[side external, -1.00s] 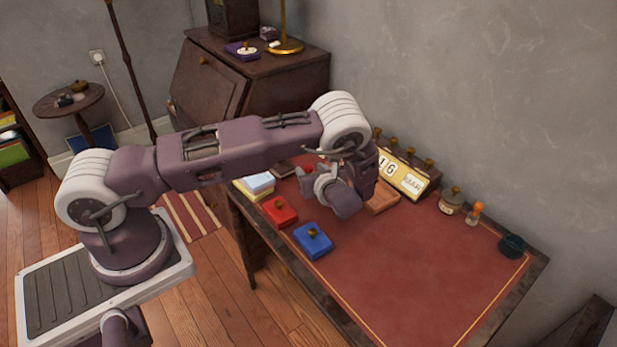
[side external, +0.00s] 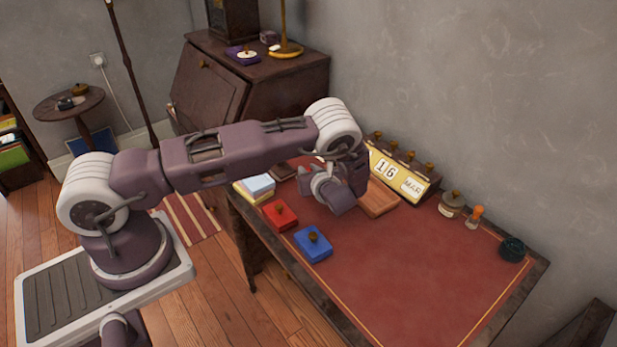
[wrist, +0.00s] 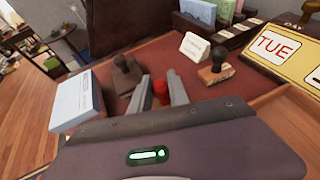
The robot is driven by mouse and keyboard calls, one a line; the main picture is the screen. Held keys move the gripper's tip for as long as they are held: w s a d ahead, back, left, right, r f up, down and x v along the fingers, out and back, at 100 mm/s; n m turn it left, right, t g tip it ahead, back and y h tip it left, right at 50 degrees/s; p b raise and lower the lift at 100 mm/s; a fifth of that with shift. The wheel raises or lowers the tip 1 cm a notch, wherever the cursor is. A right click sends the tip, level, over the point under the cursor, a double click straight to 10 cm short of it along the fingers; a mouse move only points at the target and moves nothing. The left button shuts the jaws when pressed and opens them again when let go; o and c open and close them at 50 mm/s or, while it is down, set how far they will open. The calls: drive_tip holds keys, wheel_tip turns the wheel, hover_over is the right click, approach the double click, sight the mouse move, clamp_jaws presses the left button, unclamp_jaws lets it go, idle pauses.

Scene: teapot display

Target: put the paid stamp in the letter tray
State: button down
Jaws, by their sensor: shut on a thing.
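My gripper (wrist: 162,92) is shut on a red-handled thing (wrist: 160,90), which I take to be the paid stamp. Only its red top shows between the fingers; its base and lettering are hidden. In the side view, my gripper (side external: 318,187) is over the back left part of the desk, and the held stamp cannot be made out there. A flat brown wooden piece (side external: 379,202), possibly the letter tray, lies to the right of my gripper, in front of the calendar. I cannot tell for sure that it is the tray.
A dark stamp (wrist: 125,75), a black-knobbed stamp (wrist: 216,69) and a white card (wrist: 195,46) stand near. The calendar (side external: 400,175) is behind. Red (side external: 279,215) and blue (side external: 313,243) pads lie at the front left.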

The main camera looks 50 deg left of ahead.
sight(309, 169)
wheel_tip(309, 169, up, 9)
drive_tip(key=shift+f, duration=0.1)
drive_tip(key=w+d+r+m+t+h, duration=0.25)
drive_tip(key=w+d+m+t, duration=0.35)
drive_tip(key=w+d, duration=0.45)
drive_tip(key=shift+h, duration=0.65)
drive_tip(key=f, duration=1)
drive_tip(key=shift+w+d+f, duration=0.2)
drive_tip(key=shift+w+f, duration=0.1)
drive_tip(key=shift+w, duration=0.05)
drive_tip(key=shift+f, duration=0.15)
drive_tip(key=c, duration=1.3)
unclamp_jaws()
drive_tip(key=shift+o, duration=0.2)
